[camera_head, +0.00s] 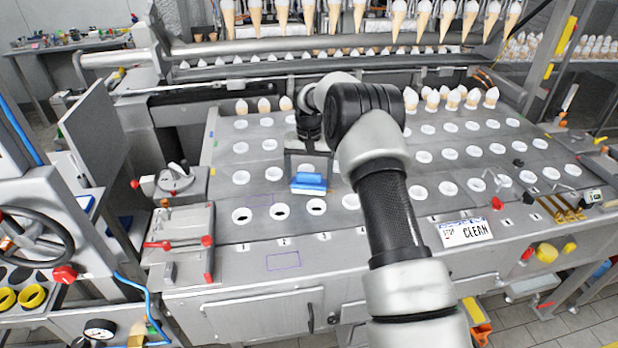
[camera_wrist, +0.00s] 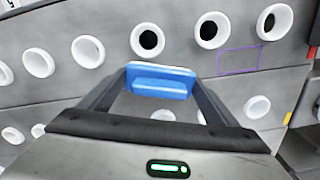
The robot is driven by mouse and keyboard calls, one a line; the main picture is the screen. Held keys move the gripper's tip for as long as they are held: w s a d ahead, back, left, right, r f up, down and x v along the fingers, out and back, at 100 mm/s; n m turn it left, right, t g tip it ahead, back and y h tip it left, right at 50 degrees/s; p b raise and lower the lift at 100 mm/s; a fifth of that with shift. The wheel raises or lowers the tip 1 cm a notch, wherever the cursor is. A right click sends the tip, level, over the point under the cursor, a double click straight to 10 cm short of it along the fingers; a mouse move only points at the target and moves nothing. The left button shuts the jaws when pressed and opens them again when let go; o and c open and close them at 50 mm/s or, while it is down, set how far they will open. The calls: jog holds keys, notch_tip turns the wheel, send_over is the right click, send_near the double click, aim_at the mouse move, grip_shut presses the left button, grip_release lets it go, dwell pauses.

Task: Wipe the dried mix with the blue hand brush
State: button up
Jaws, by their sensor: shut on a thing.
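The blue hand brush (camera_head: 308,184) is held between the fingers of my gripper (camera_head: 308,168), over the grey plate (camera_head: 262,222) with rows of white-rimmed holes. In the wrist view the brush (camera_wrist: 162,86) lies across the tips of my gripper (camera_wrist: 160,74), which is shut on it. I cannot tell whether the brush touches the plate. No dried mix can be made out clearly. Thin purple outlines mark one rectangle on the plate left of the brush (camera_head: 260,201) and another on the front ledge (camera_head: 283,261). One purple rectangle (camera_wrist: 239,61) also shows in the wrist view.
Cones with white tops (camera_head: 264,105) stand along the back of the plate, with more to the right (camera_head: 452,97). A sign reading CLEAN (camera_head: 465,232) lies at the front edge. A red-handled fixture (camera_head: 182,240) stands at the left. My arm hides the plate's middle.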

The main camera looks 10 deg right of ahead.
aim_at(319, 180)
jog(key=shift+f+b, duration=0.6)
jog(key=shift+f, duration=0.35)
dwell(0.3)
jog(key=shift+d+r, duration=0.15)
jog(key=shift+d, duration=1.45)
jog(key=shift+d+f+b, duration=0.15)
jog(key=shift+d, duration=1.15)
jog(key=shift+d+f+b, duration=0.15)
jog(key=shift+d, duration=1.1)
jog(key=shift+s+d, duration=0.15)
jog(key=shift+d, duration=0.65)
jog(key=shift+c, duration=0.4)
jog(key=shift+d+r, duration=0.1)
jog(key=shift+d, duration=1.2)
jog(key=shift+a, duration=0.1)
